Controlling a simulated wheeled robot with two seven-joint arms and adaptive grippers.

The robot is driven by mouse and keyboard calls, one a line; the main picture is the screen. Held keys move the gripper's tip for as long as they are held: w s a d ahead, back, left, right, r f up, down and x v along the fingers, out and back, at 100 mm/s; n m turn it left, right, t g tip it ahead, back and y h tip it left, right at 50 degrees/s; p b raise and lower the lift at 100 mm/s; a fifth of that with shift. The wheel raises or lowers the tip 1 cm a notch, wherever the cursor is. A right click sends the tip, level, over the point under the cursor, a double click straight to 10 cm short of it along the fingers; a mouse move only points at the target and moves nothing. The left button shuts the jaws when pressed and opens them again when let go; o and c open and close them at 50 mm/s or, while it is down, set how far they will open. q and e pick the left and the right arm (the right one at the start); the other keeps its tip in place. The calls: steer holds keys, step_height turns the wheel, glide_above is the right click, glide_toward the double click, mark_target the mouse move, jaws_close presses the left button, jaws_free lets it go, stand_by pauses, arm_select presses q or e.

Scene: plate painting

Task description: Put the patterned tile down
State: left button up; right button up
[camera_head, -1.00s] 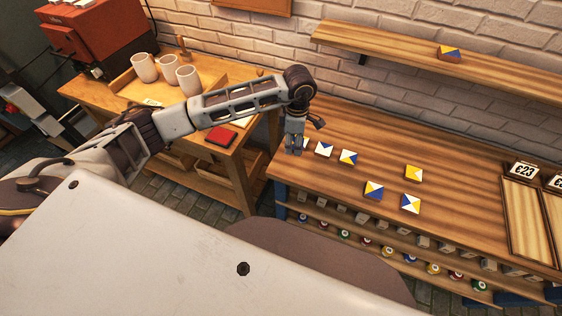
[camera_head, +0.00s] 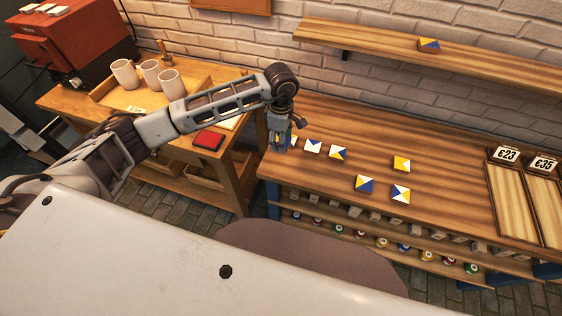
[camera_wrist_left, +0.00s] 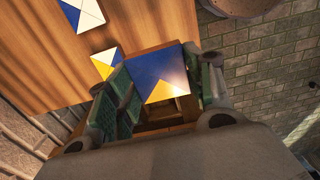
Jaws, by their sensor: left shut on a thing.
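My left gripper (camera_head: 281,146) is above the left end of the wooden workbench (camera_head: 440,150) in the head view. In the left wrist view the gripper (camera_wrist_left: 168,88) is shut on a patterned tile (camera_wrist_left: 158,72) with blue, yellow and white parts. The fingers are on either side of the tile. A neighbouring tile (camera_wrist_left: 105,62) lies on the bench close beside the held one, partly behind a finger. Whether the held tile touches the bench I cannot tell. My right gripper is not in view.
More patterned tiles (camera_head: 313,147) lie apart on the bench, with open wood between them. One tile (camera_head: 428,45) sits on the wall shelf. Wooden trays with price cards (camera_head: 508,155) stand at the right. A side table (camera_head: 175,100) with white cups is at the left.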

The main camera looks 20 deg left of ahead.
arm_select(q)
glide_above(281, 162)
steer(key=shift+w+f+p, duration=0.1)
steer(key=shift+f+p, duration=0.35)
steer(key=shift+f, duration=2.65)
steer(key=shift+f, duration=1.5)
steer(key=shift+f+p, duration=0.3)
steer(key=shift+f, duration=0.1)
steer(key=shift+f, duration=0.15)
steer(key=o, duration=1.1)
steer(key=shift+c, duration=0.2)
